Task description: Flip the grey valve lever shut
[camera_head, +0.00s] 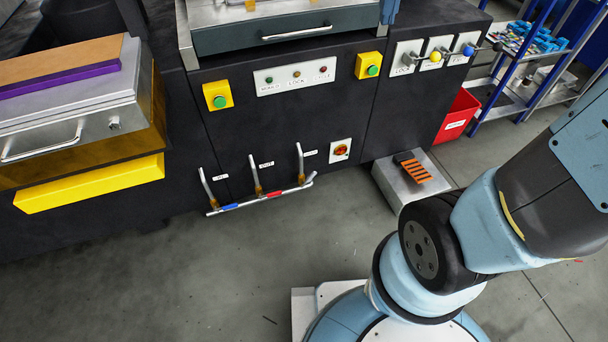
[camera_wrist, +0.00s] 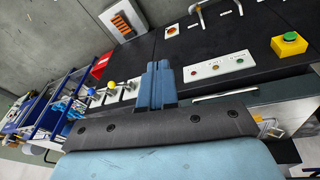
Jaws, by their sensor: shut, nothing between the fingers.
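Three small valves sit on white plates at the upper right of the dark machine front in the head view. The leftmost has a grey knob, the grey valve lever (camera_head: 408,59). To its right are a yellow-knobbed valve (camera_head: 436,57) and a blue-knobbed valve (camera_head: 468,50). In the wrist view, the grey lever (camera_wrist: 129,84) is small, just left of my fingers. My gripper (camera_wrist: 158,65) shows there with its blue fingers together and empty. It appears apart from the lever, though its depth is hard to judge.
Yellow boxes with green buttons (camera_head: 217,96) and an indicator panel (camera_head: 294,76) are on the machine front. Pipes with upright handles (camera_head: 256,176) stick out below. A red bin (camera_head: 457,116) and a blue shelf rack (camera_head: 515,62) stand right of the valves.

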